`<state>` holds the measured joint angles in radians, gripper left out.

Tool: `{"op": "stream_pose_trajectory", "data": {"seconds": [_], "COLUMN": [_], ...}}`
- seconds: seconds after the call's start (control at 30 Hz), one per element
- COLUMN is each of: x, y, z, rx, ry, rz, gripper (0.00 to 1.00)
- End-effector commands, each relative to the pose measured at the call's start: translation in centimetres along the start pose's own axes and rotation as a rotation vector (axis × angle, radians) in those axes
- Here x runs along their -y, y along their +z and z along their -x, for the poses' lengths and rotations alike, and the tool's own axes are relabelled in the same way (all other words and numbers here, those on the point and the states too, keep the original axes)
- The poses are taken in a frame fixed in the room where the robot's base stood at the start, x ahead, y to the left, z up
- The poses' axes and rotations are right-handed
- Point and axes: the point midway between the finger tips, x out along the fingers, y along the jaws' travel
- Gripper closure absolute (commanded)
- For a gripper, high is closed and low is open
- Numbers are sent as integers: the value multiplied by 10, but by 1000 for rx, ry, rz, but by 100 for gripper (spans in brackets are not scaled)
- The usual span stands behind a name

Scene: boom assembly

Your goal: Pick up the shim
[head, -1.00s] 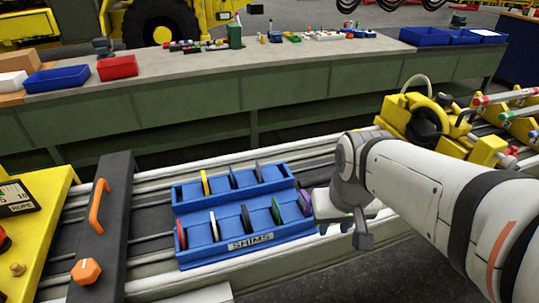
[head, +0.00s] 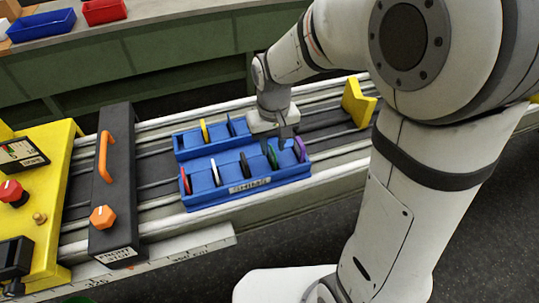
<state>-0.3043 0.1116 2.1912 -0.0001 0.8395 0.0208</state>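A blue rack labelled SHIMS (head: 208,203) sits on the rails at the middle. Its front row holds upright disc shims: red (head: 185,181), white (head: 216,172), black (head: 245,165), green (head: 272,156) and purple (head: 299,149). Its back row shows a yellow shim (head: 205,131) and a blue one (head: 231,126); the rest of that row is hidden by my gripper. My gripper (head: 284,143) points down over the right part of the rack, close to the green and purple shims. I cannot tell whether its fingers touch a shim or how far apart they are.
A black bar with an orange handle (head: 103,157) and knob, marked FRONT STOP, crosses the rails left of the rack. A yellow panel (head: 35,210) stands further left. A yellow bracket (head: 358,102) stands to the right. Rails between rack and bracket are clear.

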Motion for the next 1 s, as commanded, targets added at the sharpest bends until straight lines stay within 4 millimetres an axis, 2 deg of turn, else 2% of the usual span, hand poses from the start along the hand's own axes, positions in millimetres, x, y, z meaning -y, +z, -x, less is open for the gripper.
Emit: {"op": "stream_pose_trajectory", "data": {"seconds": [0.1, 0.2, 0.43, 0.8, 1.0], "x": [0, 0, 0, -1, -1], "y": [0, 0, 0, 0, 0], "z": [-16, -24, -25, -24, -24], "rx": [3, 2, -1, -1, -1], "ry": [0, 0, 0, 0, 0], "rz": [0, -1, -1, -2, -2], "gripper": [70, 70, 70, 100, 100]}}
